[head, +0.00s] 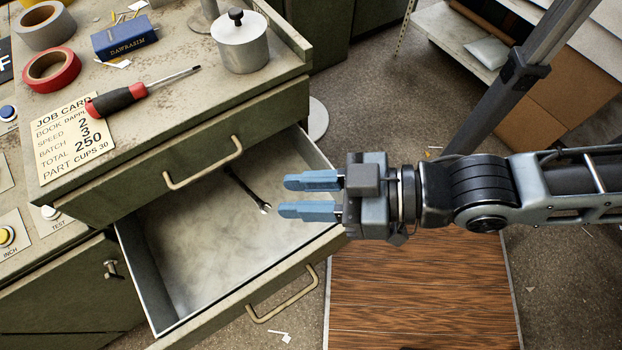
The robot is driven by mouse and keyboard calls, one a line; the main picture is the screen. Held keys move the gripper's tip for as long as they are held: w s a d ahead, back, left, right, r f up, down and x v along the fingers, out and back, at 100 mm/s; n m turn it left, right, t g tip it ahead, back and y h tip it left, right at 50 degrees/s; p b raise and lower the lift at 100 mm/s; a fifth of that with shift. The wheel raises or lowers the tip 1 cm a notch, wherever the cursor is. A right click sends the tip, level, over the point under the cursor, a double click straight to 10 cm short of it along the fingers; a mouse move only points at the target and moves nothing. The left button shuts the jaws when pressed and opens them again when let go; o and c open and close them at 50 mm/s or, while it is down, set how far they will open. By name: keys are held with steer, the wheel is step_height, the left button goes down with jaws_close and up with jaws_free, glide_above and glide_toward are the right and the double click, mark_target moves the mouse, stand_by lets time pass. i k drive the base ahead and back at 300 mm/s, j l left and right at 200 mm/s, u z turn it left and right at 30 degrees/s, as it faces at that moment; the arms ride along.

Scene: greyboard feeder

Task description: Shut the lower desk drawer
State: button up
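The lower desk drawer (190,295) is pulled well out from the green desk (200,130), showing its pale inside. Its bar handle (283,296) is on the front panel, at the bottom middle of the view. A wrench (248,190) lies inside, its dark end under the upper drawer. My gripper (282,197) has two blue fingers pointing left, with a clear gap between them and nothing held. In the picture the fingers overlap the right part of the open drawer; I cannot tell how high above it they are.
The upper drawer (215,152) is shut. On the desktop are a screwdriver (140,92), a job card (70,138), tape rolls (51,70), a blue box (123,38) and a lidded metal can (240,42). A wooden board (420,300) lies on the floor at right.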

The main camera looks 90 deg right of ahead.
mark_target(200, 257)
steer(key=k+u, duration=0.25)
steer(key=k, duration=0.75)
steer(key=j+u, duration=0.35)
steer(key=j, duration=0.4)
